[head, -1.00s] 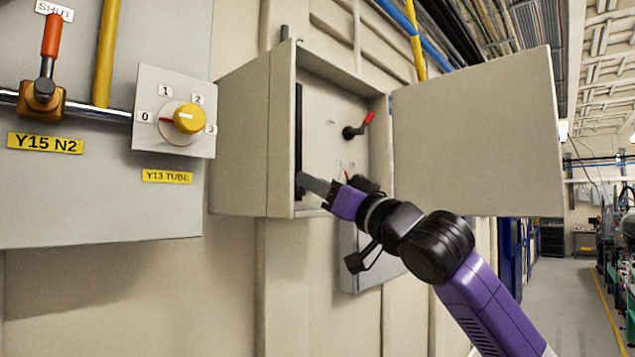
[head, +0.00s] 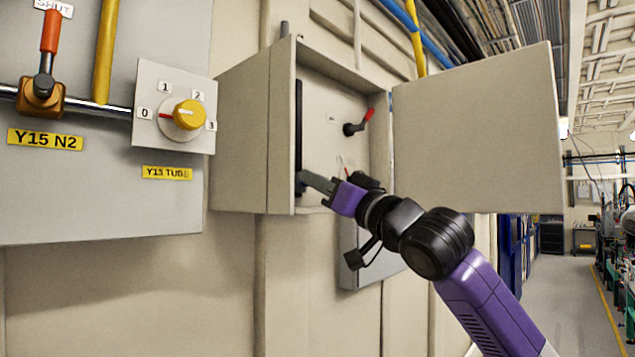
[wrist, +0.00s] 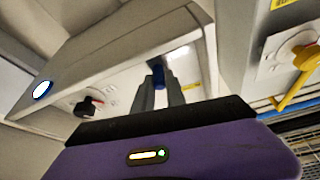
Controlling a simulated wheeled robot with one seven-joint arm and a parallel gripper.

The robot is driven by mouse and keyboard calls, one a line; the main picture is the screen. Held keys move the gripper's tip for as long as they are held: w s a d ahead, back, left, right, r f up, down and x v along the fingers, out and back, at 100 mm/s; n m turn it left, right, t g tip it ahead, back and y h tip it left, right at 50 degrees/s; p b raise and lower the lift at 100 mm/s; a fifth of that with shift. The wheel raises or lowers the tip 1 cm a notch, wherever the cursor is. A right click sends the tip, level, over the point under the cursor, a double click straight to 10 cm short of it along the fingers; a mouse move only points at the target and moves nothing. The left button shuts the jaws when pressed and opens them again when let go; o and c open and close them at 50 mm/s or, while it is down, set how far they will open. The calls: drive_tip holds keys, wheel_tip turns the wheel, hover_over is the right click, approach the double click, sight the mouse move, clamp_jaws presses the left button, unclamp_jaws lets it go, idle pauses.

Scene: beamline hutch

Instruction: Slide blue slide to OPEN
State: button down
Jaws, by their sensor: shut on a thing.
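The blue slide (wrist: 158,76) shows in the wrist view as a small blue piece between my fingertips. My gripper (wrist: 159,90) is shut on it. In the head view my gripper (head: 318,183) reaches into the open grey wall box (head: 282,140), low by its left inner side. A dark vertical strip (head: 298,125) runs down that side, just above my fingertips. The blue slide is hidden in the head view, and I cannot read any OPEN mark.
The box door (head: 475,130) stands open to the right. A red-handled black knob (head: 355,128) is on the box's back wall. Left of the box are a yellow dial (head: 188,115) and an orange-handled valve (head: 48,45). The aisle floor (head: 575,290) at right is clear.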

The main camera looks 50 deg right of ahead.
idle(0.8)
wheel_tip(320, 180, up, 18)
drive_tip(key=p, duration=0.8)
drive_tip(key=c, duration=1.4)
unclamp_jaws()
drive_tip(key=shift+f, duration=0.1)
drive_tip(key=shift+o, duration=0.2)
drive_tip(key=b, duration=0.4)
approach(300, 86)
drive_tip(key=v, duration=0.3)
drive_tip(key=shift+s+f, duration=0.1)
drive_tip(key=shift+s, duration=0.25)
